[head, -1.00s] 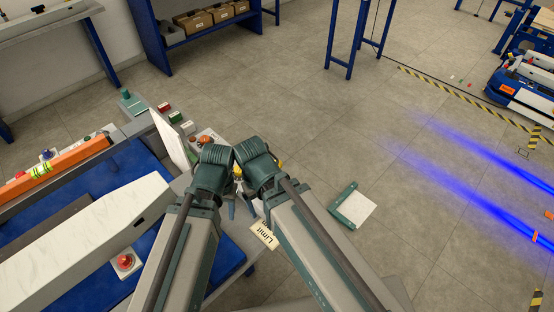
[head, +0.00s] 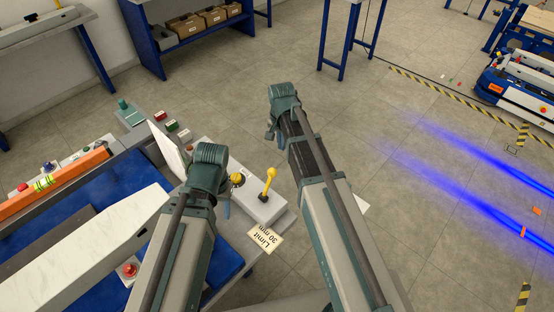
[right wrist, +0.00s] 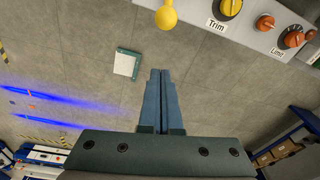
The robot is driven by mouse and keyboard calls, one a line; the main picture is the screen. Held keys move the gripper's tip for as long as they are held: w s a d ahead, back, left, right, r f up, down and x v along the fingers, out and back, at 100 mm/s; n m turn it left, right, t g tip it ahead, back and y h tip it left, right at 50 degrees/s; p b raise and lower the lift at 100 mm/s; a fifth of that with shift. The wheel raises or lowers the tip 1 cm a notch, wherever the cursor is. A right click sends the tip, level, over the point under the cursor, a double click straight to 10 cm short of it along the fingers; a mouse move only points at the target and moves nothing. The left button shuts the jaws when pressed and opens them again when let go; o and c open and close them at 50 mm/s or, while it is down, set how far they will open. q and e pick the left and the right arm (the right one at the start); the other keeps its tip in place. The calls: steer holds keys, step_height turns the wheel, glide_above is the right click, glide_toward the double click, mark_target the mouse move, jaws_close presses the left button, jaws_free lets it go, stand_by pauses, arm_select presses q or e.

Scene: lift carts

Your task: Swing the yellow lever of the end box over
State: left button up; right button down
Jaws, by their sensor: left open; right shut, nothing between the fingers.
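The yellow lever (head: 270,182) stands on the light grey end box (head: 258,206), its round knob pointing up and slightly right in the head view. In the right wrist view the lever's knob (right wrist: 167,17) is at the top edge, left of the Trim dial (right wrist: 230,8). My right gripper (head: 270,134) is beyond the box over the floor, apart from the lever. Its blue fingers (right wrist: 162,100) are shut together and empty. My left gripper (head: 226,208) is low beside the left of the box, its fingers mostly hidden by its own wrist; it is open.
A yellow dial (head: 238,179) sits left of the lever. A Limit 30 mm label (head: 265,240) is at the box's front edge. A white upright panel (head: 168,150) and a blue bench surface (head: 70,210) are at left.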

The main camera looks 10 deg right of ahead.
step_height(320, 180, down, 9)
steer(key=s+a+b, duration=0.1)
steer(key=a+b, duration=0.1)
steer(key=b, duration=0.7)
steer(key=shift+s, duration=0.15)
steer(key=shift+s+r, duration=0.1)
stand_by(0.4)
